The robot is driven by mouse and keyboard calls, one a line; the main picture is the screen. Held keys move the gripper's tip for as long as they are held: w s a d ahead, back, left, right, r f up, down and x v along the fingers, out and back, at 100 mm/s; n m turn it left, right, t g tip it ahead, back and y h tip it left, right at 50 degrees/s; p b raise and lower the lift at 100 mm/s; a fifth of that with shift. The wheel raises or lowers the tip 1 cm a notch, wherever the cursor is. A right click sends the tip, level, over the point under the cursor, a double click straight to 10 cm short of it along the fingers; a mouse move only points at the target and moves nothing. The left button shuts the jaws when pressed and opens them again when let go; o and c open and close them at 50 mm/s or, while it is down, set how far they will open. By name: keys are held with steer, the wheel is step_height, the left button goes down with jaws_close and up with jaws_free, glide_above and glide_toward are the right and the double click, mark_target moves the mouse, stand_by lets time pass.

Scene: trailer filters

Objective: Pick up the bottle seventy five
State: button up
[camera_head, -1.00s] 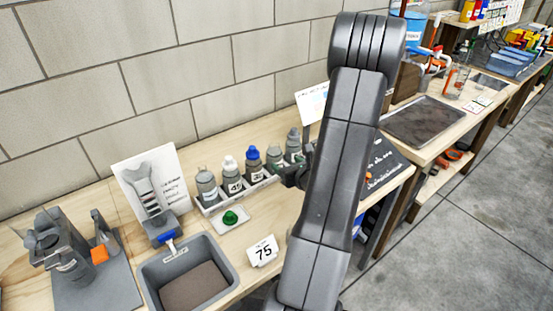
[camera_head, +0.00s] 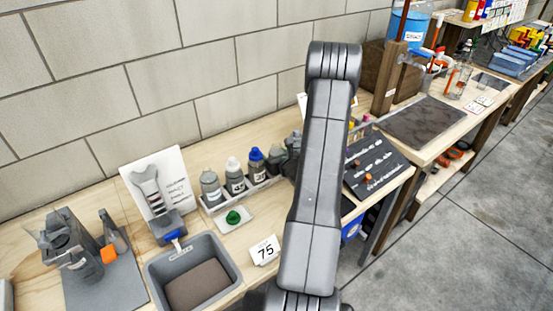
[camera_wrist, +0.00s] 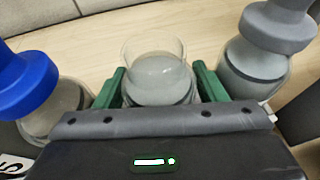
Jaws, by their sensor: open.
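My gripper (camera_wrist: 159,84) is open in the wrist view, with its green fingers on either side of a grey bottle (camera_wrist: 158,72). This bottle's top looks clear and round, and no number on it shows. A blue-capped bottle (camera_wrist: 28,92) is to its left and a grey-capped bottle (camera_wrist: 266,50) to its right. In the head view the row also has a grey-topped bottle (camera_head: 210,188), a white-capped bottle (camera_head: 235,178) and the blue-capped bottle (camera_head: 257,166). My arm hides most of the gripper there. A card reading 75 (camera_head: 265,250) stands in front.
The bottles stand in a light rack (camera_head: 222,208) by the wall. A green cap (camera_head: 233,217) lies on a small white tray in front. A grey bin (camera_head: 155,270) is at the front left. A dark board (camera_head: 374,166) with small parts is right of my arm.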

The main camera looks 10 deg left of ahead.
steer(key=shift+w+a, duration=0.1)
steer(key=shift+w, duration=0.05)
steer(key=c, duration=1)
steer(key=shift+c, duration=0.2)
steer(key=shift+r+b, duration=0.55)
steer(key=shift+r, duration=4.5)
